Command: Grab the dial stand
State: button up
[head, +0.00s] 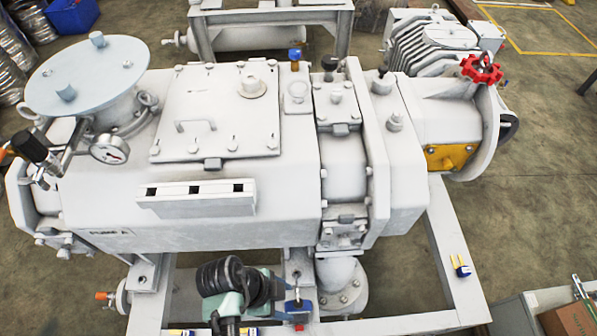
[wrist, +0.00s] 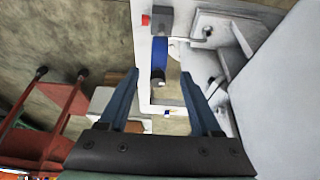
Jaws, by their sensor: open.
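A small thing with a blue body (wrist: 160,52), a grey block, a dark round end and a red bit shows in the wrist view. It may be the dial stand, but I cannot be sure. In the head view, a small blue block (head: 300,306) with a red bit sits on the pale frame at bottom centre and looks like the same thing. My gripper (wrist: 160,74) is open, its two dark blue fingers apart. The blue body lies between and beyond the fingertips, with no clear contact. In the head view, my dark and teal arm is left of the block; the fingertips are unclear.
A large white vacuum pump (head: 270,210) fills the middle, with a round gauge (head: 109,149) at left and a red handwheel (head: 481,70) at right. A pale frame rail (head: 448,255) runs below. A red frame (wrist: 62,115) stands left in the wrist view.

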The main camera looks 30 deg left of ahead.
aim_at(298, 310)
jog(key=b+x, duration=0.1)
jog(key=x, duration=0.7)
jog(key=shift+s+f, duration=0.15)
grip_shut()
dwell(0.9)
dwell(0.3)
